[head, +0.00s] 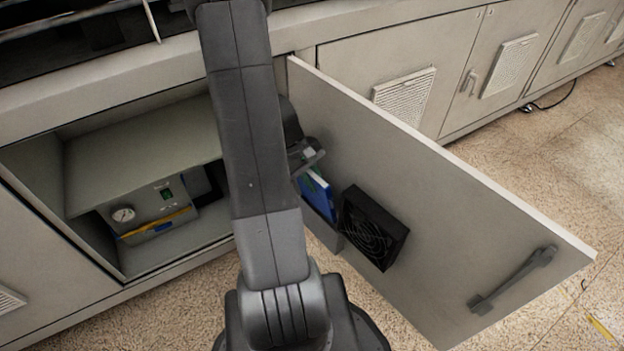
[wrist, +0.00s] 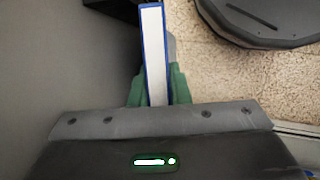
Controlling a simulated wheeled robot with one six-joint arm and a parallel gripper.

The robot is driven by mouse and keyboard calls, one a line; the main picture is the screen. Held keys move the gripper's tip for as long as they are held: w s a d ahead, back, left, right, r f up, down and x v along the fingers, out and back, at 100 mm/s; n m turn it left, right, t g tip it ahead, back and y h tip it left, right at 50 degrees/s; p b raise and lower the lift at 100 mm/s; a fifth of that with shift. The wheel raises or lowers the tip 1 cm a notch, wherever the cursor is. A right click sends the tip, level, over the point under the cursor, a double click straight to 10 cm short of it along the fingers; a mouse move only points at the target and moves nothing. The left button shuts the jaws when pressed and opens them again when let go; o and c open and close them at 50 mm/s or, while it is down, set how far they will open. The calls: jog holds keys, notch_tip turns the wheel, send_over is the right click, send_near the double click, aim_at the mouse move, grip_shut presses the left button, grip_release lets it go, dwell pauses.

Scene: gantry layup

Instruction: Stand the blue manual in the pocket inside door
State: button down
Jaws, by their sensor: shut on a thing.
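The blue manual (head: 318,197) is upright at the inner face of the open cabinet door (head: 450,220). Its lower part is hidden behind the grey wall of the door pocket (head: 326,232), so it appears at least partly inside; I cannot tell whether it rests on the bottom. In the wrist view the manual (wrist: 153,50) shows a white page edge between blue covers. My gripper (wrist: 157,90) is shut on the manual, with green finger pads on both sides. In the head view my arm hides part of the gripper and perhaps part of the pocket.
A black fan box (head: 372,228) is mounted on the door right beside the pocket, and a grey handle (head: 513,280) sits near its outer edge. The open cabinet at left holds a shelf (head: 140,155) and a gauge unit (head: 150,212). Speckled floor (head: 540,160) is clear beyond the door.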

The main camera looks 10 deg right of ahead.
jog(key=b, duration=0.7)
send_near(318, 207)
jog(key=shift+s+d+f, duration=0.45)
jog(key=shift+d+f, duration=0.15)
jog(key=shift+f, duration=0.1)
jog(key=shift+s+d+f, duration=0.4)
jog(key=shift+d+f, duration=0.2)
jog(key=shift+f, duration=0.15)
jog(key=shift+s+d+f, duration=0.45)
jog(key=shift+d+f, duration=0.15)
jog(key=shift+f, duration=0.1)
jog(key=c, duration=1.3)
grip_release()
jog(key=p+v, duration=0.4)
jog(key=v, duration=1)
jog(key=shift+p, duration=0.3)
jog(key=shift+f, duration=0.1)
